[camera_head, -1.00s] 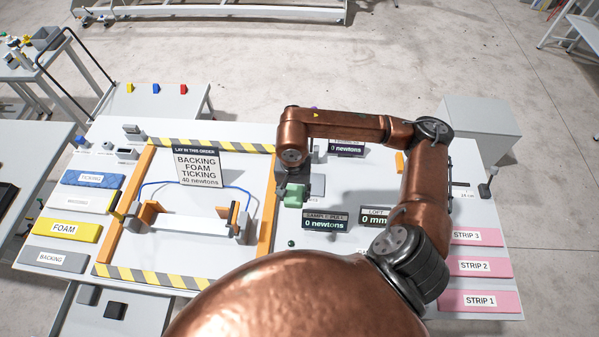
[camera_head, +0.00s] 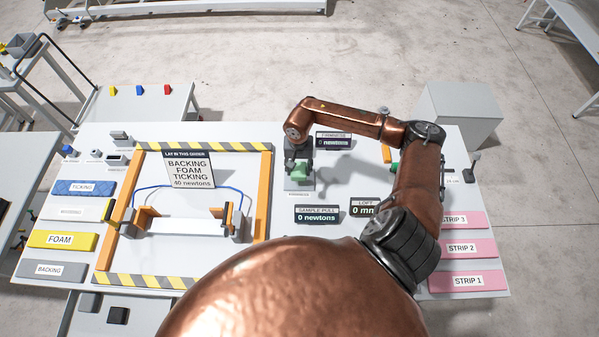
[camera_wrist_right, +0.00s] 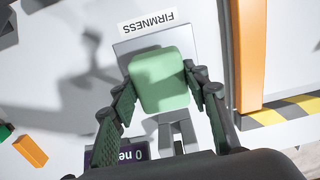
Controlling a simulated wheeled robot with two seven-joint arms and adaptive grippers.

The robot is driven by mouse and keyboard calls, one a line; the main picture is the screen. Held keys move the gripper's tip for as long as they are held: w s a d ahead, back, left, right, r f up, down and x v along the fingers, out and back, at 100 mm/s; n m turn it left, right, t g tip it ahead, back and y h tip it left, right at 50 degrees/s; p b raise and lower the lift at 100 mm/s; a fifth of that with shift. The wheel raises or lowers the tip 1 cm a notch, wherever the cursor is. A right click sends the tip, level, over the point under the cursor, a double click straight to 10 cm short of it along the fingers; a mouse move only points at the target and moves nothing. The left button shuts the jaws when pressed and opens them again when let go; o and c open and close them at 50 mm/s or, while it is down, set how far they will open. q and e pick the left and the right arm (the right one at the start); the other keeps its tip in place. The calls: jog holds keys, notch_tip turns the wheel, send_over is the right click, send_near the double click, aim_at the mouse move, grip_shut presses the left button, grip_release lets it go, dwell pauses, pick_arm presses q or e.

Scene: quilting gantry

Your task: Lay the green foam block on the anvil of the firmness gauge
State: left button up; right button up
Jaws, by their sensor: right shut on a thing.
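The green foam block (camera_head: 300,172) is between the fingers of my right gripper (camera_wrist_right: 161,80), which is shut on it. In the right wrist view the block (camera_wrist_right: 160,92) shows its broad pale-green face, with a dark finger on each side. The firmness gauge (camera_head: 299,185) is a grey plate on the table with a FIRMNESS label at its edge. In the wrist view the block is over the gauge's grey plate (camera_wrist_right: 130,48) and hides the middle of it. I cannot tell whether the block touches the anvil. My left gripper is out of view.
The firmness readout (camera_head: 333,141) shows 0 newtons behind the gauge. The sample pull readout (camera_head: 317,214) and loft readout (camera_head: 363,209) stand in front. The striped frame (camera_head: 262,190) is left of the gauge. Pink strips (camera_head: 478,220) lie at right, partly behind my arm.

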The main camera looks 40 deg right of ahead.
aim_at(299, 174)
jog(key=shift+w+d+f, duration=0.1)
jog(key=shift+d+f, duration=0.1)
jog(key=shift+f, duration=0.15)
notch_tip(299, 174, down, 2)
jog(key=shift+f+p, duration=0.1)
jog(key=shift+p, duration=0.6)
jog(key=shift+f, duration=0.5)
jog(key=o, duration=0.7)
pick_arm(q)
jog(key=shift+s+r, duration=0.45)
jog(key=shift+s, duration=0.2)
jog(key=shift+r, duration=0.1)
pick_arm(e)
jog(key=shift+r, duration=0.1)
